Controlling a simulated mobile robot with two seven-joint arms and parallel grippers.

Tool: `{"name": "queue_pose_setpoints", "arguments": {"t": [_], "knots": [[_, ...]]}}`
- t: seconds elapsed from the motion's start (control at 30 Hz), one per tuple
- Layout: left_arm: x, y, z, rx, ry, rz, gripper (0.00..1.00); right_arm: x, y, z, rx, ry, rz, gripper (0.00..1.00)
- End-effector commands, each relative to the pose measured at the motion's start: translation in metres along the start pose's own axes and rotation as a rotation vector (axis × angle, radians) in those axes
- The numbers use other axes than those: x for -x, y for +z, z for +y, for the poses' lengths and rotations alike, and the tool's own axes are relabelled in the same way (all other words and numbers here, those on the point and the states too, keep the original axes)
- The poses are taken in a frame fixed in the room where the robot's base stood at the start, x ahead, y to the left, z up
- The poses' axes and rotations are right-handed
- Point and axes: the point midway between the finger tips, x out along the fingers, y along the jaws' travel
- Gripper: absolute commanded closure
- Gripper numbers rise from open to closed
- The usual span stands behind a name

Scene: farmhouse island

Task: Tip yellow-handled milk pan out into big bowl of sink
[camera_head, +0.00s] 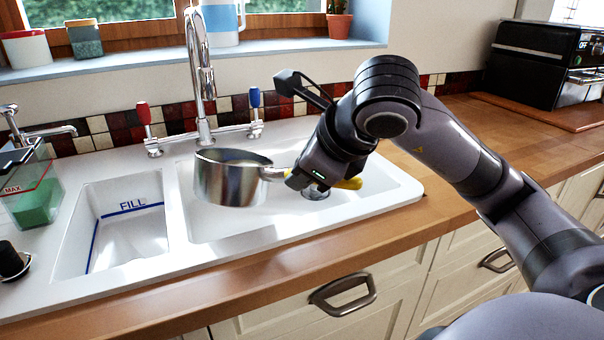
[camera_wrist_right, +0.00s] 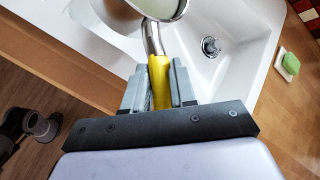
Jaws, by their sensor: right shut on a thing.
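The yellow-handled milk pan (camera_head: 230,180) is a steel pan held above the big bowl of the sink (camera_head: 372,184), looking about level. A pale content shows inside its rim. Its yellow handle (camera_wrist_right: 160,82) lies between the fingers of my right gripper (camera_wrist_right: 160,88), which is shut on it. In the head view the right gripper (camera_head: 298,180) comes in from the right over the big bowl, hiding part of the handle. The drain (camera_wrist_right: 211,46) of the big bowl shows in the wrist view. My left gripper is not in view.
The small bowl (camera_head: 128,243), marked FILL, lies left of the big bowl. A tall tap (camera_head: 200,75) with red and blue levers stands behind the pan. A clear container (camera_head: 30,190) marked MAX stands at far left. A green sponge (camera_wrist_right: 291,63) lies right of the sink.

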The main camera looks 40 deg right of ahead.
Motion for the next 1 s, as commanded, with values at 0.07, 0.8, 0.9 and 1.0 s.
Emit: {"name": "queue_pose_setpoints", "arguments": {"t": [0.07, 0.8, 0.9, 1.0], "knots": [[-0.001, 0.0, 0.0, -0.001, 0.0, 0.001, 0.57, 0.003, 0.003, -0.006, -0.046, 0.04, -0.014, 1.0], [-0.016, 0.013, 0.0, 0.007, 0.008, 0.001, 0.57, -0.005, -0.007, -0.038, -0.391, 0.47, -0.059, 1.0], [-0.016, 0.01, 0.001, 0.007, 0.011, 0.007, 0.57, -0.005, -0.008, -0.04, -0.416, 0.505, -0.065, 1.0], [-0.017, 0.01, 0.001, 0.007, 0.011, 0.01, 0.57, -0.005, -0.009, -0.041, -0.408, 0.508, -0.075, 1.0]]}}
